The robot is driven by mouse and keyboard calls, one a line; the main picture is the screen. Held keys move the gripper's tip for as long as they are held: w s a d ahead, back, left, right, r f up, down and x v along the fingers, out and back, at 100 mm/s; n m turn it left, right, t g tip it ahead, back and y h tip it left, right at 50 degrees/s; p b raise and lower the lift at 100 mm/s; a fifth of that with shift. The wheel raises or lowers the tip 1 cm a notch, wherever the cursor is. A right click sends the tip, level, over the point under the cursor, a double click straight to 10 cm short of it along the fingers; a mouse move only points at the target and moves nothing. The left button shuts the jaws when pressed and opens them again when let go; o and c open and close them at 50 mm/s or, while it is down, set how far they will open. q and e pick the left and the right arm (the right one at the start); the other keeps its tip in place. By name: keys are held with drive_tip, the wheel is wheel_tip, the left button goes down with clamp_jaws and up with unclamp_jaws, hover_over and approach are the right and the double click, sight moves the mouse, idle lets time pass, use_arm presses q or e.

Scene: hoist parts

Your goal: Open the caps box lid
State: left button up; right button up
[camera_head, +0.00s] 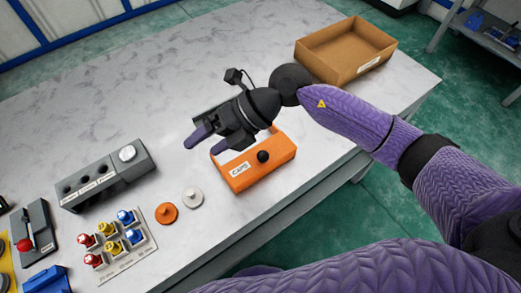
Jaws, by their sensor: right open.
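The orange caps box (258,174) stands on the table right of the middle of the view, with a white "CAPS" label and a round black knob (263,156). My right gripper (207,142) is over the back left part of the box, with its purple fingertips apart and pointing left. It is open, and nothing shows between the fingers. The knob is clear of the fingers. The gripper hides the rear of the box, so I cannot tell how the lid sits. My left gripper is not in view.
A brown open tray (345,55) stands at the back right of the marble table (150,60). An orange disc (166,213) and a white disc (193,197) lie left of the box. A grey block with holes (105,178) and a stand of coloured parts (118,243) are farther left.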

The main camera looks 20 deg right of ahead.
sight(264, 153)
drive_tip(key=w+d+f+h, duration=0.1)
drive_tip(key=d+f+h, duration=0.1)
drive_tip(key=d+h, duration=0.3)
drive_tip(key=w+d+f+h, duration=0.15)
drive_tip(key=d+h, duration=0.25)
drive_tip(key=d, duration=0.4)
drive_tip(key=f+b, duration=0.1)
drive_tip(key=f, duration=0.2)
drive_tip(key=a+f, duration=0.1)
drive_tip(key=f, duration=0.2)
drive_tip(key=a+f+b, duration=0.1)
drive_tip(key=f, duration=0.2)
drive_tip(key=shift+a+b, duration=0.15)
drive_tip(key=shift+b, duration=0.15)
clamp_jaws()
